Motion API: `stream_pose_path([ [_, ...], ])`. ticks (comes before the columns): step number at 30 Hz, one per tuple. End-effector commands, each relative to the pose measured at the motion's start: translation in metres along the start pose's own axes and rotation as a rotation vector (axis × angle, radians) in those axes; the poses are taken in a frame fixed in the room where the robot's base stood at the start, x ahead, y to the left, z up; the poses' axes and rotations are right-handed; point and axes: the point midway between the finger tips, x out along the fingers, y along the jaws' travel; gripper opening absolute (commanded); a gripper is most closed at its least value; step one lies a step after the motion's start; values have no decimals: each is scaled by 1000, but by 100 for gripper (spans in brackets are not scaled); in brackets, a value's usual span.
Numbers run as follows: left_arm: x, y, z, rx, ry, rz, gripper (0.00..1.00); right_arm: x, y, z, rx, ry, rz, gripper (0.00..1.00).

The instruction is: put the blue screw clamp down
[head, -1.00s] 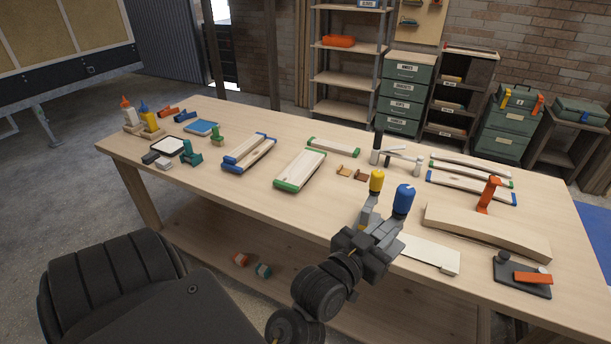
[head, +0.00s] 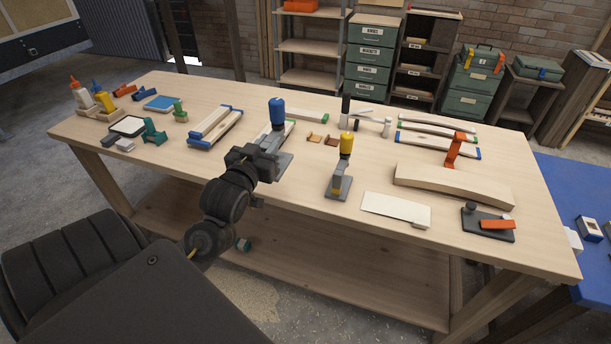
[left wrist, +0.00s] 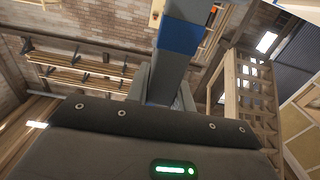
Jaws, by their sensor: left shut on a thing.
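The blue screw clamp (head: 277,112) is upright in the head view, with a blue handle on top, a grey body and a flat grey foot. My left gripper (head: 262,158) is shut on its grey body, over the middle of the workbench (head: 300,218). In the left wrist view, a grey bar with a blue band (left wrist: 180,36) rises from the gripper. I cannot tell whether the foot touches the bench top. The clamp and gripper hide much of a green-ended board behind them. My right gripper is not in view.
A yellow-handled clamp (head: 345,146) stands to the right, near a white sheet (head: 396,210). Blue-ended boards (head: 214,128) lie to the left. A curved wooden piece (head: 452,186) and a small orange-handled tool (head: 497,224) lie at the right. The bench's front left is clear.

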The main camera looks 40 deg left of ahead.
Motion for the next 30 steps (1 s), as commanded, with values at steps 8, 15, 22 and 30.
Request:
stream_pose_path([
  [8, 13, 2, 1, -2, 4, -3, 0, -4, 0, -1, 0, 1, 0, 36],
  [15, 64, 16, 22, -1, 4, -3, 0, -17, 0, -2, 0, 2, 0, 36],
  [22, 105, 28, 58, 0, 1, -3, 0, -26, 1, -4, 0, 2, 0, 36],
  [30, 128, 36, 86, -2, 5, -2, 0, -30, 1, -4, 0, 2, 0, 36],
])
